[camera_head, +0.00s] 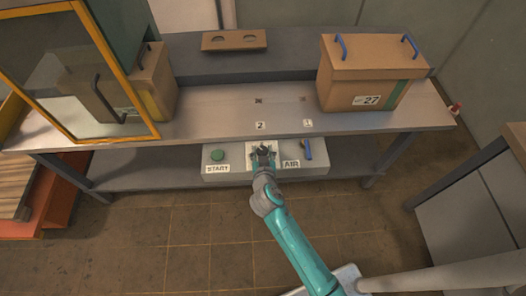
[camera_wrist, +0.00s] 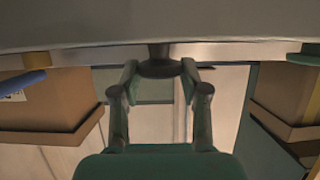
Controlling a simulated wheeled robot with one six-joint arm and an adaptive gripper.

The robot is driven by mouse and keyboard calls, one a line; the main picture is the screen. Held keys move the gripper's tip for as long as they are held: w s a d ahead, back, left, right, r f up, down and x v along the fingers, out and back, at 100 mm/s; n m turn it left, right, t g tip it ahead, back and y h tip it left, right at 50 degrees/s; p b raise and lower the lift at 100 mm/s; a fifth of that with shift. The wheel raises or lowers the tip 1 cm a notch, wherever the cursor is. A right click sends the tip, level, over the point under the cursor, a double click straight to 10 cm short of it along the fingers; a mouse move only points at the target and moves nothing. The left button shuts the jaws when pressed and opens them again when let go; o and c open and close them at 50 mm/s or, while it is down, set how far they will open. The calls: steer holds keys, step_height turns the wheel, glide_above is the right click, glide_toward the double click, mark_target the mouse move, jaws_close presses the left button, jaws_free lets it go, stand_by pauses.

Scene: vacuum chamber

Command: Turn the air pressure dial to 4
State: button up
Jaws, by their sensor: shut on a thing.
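The dial, a dark round knob (camera_wrist: 160,68), shows in the wrist view at the front of the grey control panel (camera_head: 230,175). My gripper (camera_wrist: 160,72) is shut on the knob, one finger on each side. In the head view my gripper (camera_head: 263,152) reaches the white plate (camera_head: 253,145) in the middle of the panel and covers the dial. The dial's scale and pointer cannot be read in either view.
A green button (camera_head: 217,155) marked START sits left of my gripper, and a blue lever (camera_head: 308,149) marked AIR sits right of it. A lidded box (camera_head: 365,75) stands on the bench, and a yellow-framed glass door (camera_head: 85,75) is at left.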

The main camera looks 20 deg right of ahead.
steer(key=m+g+h, duration=0.1)
steer(key=m+h, duration=0.2)
steer(key=m+g+h, duration=0.1)
steer(key=shift+w+a+m+g+h, duration=0.2)
steer(key=shift+a+m+g+h, duration=0.1)
steer(key=shift+a+h, duration=0.1)
steer(key=m+g+h, duration=0.3)
steer(key=m+g, duration=0.1)
steer(key=shift+w+f+m+g, duration=0.1)
steer(key=shift+m+g, duration=0.3)
steer(key=o, duration=1.1)
steer(key=v, duration=1.2)
steer(key=shift+w, duration=0.2)
